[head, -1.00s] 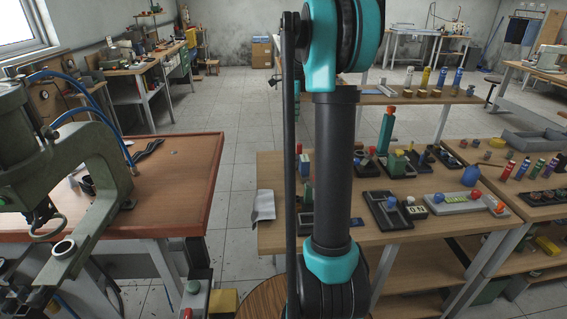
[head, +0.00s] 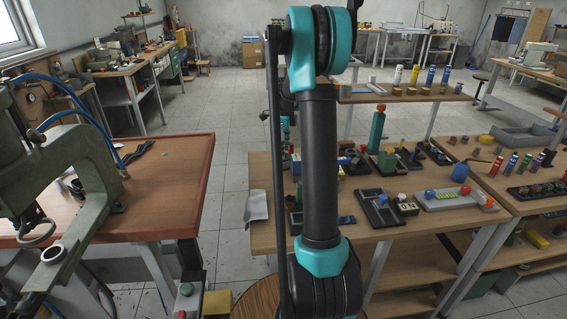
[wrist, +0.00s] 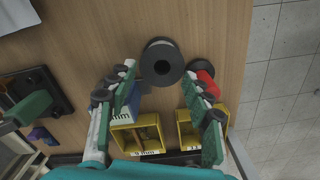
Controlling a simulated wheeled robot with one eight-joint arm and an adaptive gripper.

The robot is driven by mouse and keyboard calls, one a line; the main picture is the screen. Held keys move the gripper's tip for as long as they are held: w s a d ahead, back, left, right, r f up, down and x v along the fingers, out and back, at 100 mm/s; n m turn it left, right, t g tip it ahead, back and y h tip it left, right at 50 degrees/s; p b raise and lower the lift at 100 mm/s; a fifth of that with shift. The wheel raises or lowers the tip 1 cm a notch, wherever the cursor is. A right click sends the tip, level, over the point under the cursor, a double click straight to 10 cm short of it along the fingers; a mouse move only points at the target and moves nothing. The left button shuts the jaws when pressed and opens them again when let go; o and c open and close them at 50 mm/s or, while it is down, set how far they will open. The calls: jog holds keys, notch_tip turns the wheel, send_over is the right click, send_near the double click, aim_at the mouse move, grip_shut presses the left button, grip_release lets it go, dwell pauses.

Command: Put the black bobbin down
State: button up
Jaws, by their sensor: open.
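In the head view my arm hides the bobbin and I cannot make out the gripper.
A red cylindrical thing (wrist: 204,72) is close by the right fingertip. Two yellow bins (wrist: 146,119) lie below, between and under the fingers. The table edge is to the right. A dark base (wrist: 38,98) is at left. The bench (head: 262,180) carries several other items.

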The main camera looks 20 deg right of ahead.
aim_at(284, 161)
notch_tip(284, 161, down, 4)
jog(key=shift+w+f, duration=0.1)
jog(key=shift+w, duration=0.05)
jog(key=c, duration=0.8)
jog(key=shift+o, duration=0.2)
